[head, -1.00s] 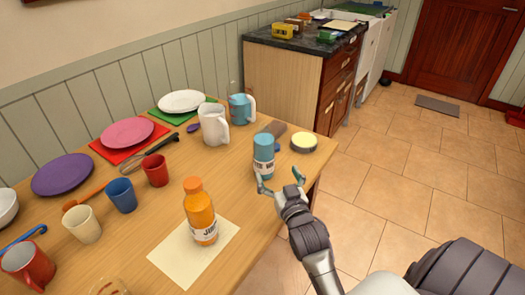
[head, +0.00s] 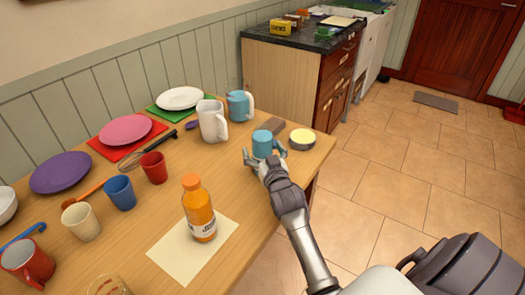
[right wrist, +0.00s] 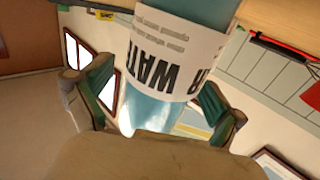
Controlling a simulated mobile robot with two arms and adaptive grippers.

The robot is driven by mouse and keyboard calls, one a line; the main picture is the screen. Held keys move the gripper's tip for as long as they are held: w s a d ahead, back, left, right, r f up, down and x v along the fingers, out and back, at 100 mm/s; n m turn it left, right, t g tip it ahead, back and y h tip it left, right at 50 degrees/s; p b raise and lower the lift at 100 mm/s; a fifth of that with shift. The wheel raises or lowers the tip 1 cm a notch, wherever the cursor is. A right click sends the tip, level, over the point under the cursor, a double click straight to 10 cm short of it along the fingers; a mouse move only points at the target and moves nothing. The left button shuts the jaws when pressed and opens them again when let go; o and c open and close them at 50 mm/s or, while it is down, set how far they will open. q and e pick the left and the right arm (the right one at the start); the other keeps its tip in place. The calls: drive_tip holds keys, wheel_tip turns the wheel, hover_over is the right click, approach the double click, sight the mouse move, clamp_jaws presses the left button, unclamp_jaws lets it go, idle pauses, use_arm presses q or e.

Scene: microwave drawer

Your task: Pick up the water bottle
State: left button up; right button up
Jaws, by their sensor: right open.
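The water bottle is a light blue bottle with a white label. In the head view the bottle (head: 262,143) stands on the right part of the wooden table, its lower part hidden by my right gripper. My right gripper (head: 264,160) is open, its fingers on either side of the bottle. In the right wrist view the bottle (right wrist: 178,60), with "WATER" lettering partly visible, lies between the two open fingers of the gripper (right wrist: 160,105). Small gaps show beside both fingers. My left gripper is not in view.
An orange juice bottle (head: 199,210) stands on a cream sheet (head: 165,258) to the left. A yellow-topped round tin (head: 302,138) and a brown block (head: 270,126) are close to the water bottle. A white pitcher (head: 211,122) and blue mug (head: 239,106) stand behind.

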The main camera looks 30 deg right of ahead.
sight(263, 138)
drive_tip(key=c, duration=1.7)
drive_tip(key=shift+r, duration=0.15)
wheel_tip(263, 138, up, 4)
drive_tip(key=shift+f+p, duration=0.1)
drive_tip(key=shift+p, duration=0.2)
drive_tip(key=d+r, duration=0.2)
drive_tip(key=d, duration=0.1)
drive_tip(key=s+d+r, duration=0.1)
drive_tip(key=d+r, duration=0.1)
drive_tip(key=d, duration=0.2)
drive_tip(key=s+d+r, duration=0.1)
drive_tip(key=d+r, duration=0.2)
drive_tip(key=d, duration=0.1)
drive_tip(key=shift+s+d, duration=0.1)
drive_tip(key=shift+d, duration=0.15)
